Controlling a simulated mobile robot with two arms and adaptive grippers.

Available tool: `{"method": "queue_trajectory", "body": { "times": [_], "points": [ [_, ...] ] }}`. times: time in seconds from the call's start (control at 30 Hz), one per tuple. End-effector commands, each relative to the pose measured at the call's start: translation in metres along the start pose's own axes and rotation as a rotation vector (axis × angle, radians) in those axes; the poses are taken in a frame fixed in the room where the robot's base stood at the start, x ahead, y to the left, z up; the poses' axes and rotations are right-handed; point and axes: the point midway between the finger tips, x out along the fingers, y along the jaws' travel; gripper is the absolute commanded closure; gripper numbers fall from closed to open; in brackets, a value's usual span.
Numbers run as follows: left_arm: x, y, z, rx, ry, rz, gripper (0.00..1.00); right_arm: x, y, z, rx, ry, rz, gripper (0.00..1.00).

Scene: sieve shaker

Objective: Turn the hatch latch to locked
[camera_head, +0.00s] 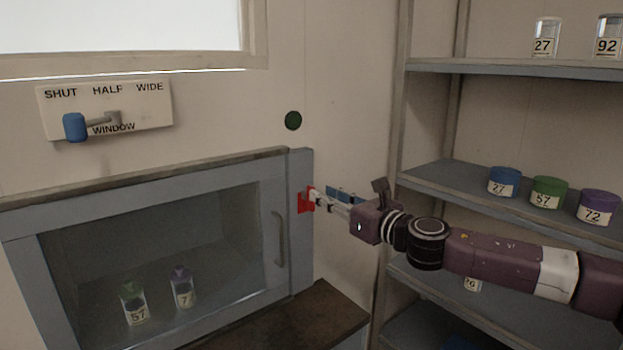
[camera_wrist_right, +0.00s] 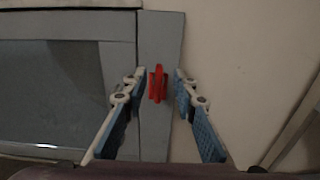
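The hatch (camera_head: 150,262) is a grey-framed glass door with a vertical handle (camera_head: 278,238); it looks shut. The red latch (camera_head: 304,201) sits on the grey frame strip right of the door. In the right wrist view the latch (camera_wrist_right: 158,84) stands upright between my right gripper's fingers. My right gripper (camera_head: 322,196) is at the latch; in the wrist view the gripper (camera_wrist_right: 161,80) is open, with a gap on each side of the latch. Latch markings cannot be made out. My left gripper is not in view.
A window lever (camera_head: 75,127) with a blue knob is on the wall panel above the hatch. Two labelled containers (camera_head: 134,304) stand behind the glass. Shelves (camera_head: 447,178) with labelled jars stand at the right, behind my right arm. A dark round button (camera_head: 293,120) is on the wall.

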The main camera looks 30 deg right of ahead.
Motion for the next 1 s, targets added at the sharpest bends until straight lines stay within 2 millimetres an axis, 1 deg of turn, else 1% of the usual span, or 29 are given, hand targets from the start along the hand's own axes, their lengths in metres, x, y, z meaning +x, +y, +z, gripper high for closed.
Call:
{"method": "queue_trajectory", "body": {
  "times": [0.03, 0.1, 0.17, 0.37, 0.4, 0.5, 0.63, 0.97, 1.0],
  "points": [
    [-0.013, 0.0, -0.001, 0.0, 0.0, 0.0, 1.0, 0.004, 0.001, 0.006, 0.008, 0.0, 0.001, 0.74],
    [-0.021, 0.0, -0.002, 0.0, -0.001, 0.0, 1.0, 0.008, 0.003, 0.005, 0.007, 0.001, 0.002, 0.74],
    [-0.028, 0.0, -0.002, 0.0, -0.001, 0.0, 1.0, 0.014, -0.001, 0.006, 0.009, -0.002, -0.003, 0.74],
    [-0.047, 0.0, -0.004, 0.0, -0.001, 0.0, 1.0, 0.035, 0.003, 0.005, 0.005, -0.001, 0.003, 0.74],
    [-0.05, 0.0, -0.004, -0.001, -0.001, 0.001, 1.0, 0.039, 0.001, 0.004, 0.006, 0.0, -0.001, 0.74],
    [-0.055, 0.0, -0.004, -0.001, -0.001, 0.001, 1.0, 0.048, 0.0, 0.002, 0.005, 0.0, -0.001, 0.74],
    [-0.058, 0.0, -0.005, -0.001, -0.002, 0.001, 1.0, 0.055, 0.001, 0.001, 0.002, 0.001, 0.0, 0.74],
    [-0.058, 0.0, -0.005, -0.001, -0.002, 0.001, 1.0, 0.058, 0.002, -0.002, 0.001, 0.002, 0.001, 0.74],
    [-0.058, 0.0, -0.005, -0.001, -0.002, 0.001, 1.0, 0.058, 0.002, -0.002, 0.001, 0.002, 0.001, 0.76]
  ]
}}
